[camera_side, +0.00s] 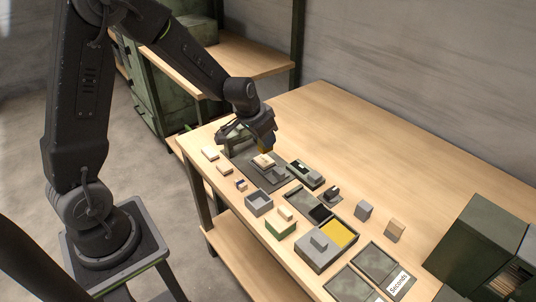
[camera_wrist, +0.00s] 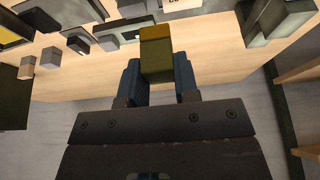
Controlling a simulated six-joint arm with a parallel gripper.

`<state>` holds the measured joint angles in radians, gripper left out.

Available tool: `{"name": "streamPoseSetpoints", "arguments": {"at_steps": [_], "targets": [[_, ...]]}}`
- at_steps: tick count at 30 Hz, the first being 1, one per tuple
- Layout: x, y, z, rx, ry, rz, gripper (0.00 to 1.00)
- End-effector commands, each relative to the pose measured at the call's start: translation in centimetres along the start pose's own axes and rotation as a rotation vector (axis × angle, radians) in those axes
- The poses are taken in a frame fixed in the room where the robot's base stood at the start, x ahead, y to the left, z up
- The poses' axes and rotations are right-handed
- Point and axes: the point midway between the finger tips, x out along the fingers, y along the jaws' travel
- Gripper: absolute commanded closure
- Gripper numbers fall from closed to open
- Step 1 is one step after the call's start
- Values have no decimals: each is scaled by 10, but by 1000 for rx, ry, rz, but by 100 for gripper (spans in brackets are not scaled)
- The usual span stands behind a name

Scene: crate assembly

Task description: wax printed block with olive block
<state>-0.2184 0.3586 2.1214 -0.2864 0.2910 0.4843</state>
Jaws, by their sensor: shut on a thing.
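My gripper (camera_wrist: 158,82) is shut on an olive block (camera_wrist: 157,62) with a yellow-orange end (camera_wrist: 154,33), standing out from between the fingers. In the side view my gripper (camera_side: 258,143) is above the back left of the table, and the block's yellowish end (camera_side: 264,149) shows below it. A dark mat (camera_side: 257,174) lies below and in front, with a pale block (camera_side: 263,160) and a grey block (camera_side: 279,174) on it. A small pale block with a dark blue mark (camera_side: 240,184) lies left of the mat. I cannot tell which block is the printed one.
A grey tray (camera_side: 314,256) has a yellow patch (camera_side: 339,234) and a grey block. Nearby are an open grey box (camera_side: 259,203), a green box (camera_side: 281,229) and a dark divided tray (camera_side: 301,198). Dark trays by the "Seconds" sign (camera_side: 398,283) lie in front. The table's back right is clear.

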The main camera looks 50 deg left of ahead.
Motion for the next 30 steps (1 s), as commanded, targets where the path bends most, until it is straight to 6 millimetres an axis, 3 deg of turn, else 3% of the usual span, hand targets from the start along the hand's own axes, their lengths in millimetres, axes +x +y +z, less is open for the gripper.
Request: {"name": "streamPoseSetpoints", "arguments": {"at_steps": [3,9,14,30], "targets": [[1,-36,-12,3,0,3,90],[2,-67,-21,22,6,12,90],[7,-68,-20,26,6,16,90],[51,-67,-1,24,6,16,90]]}}
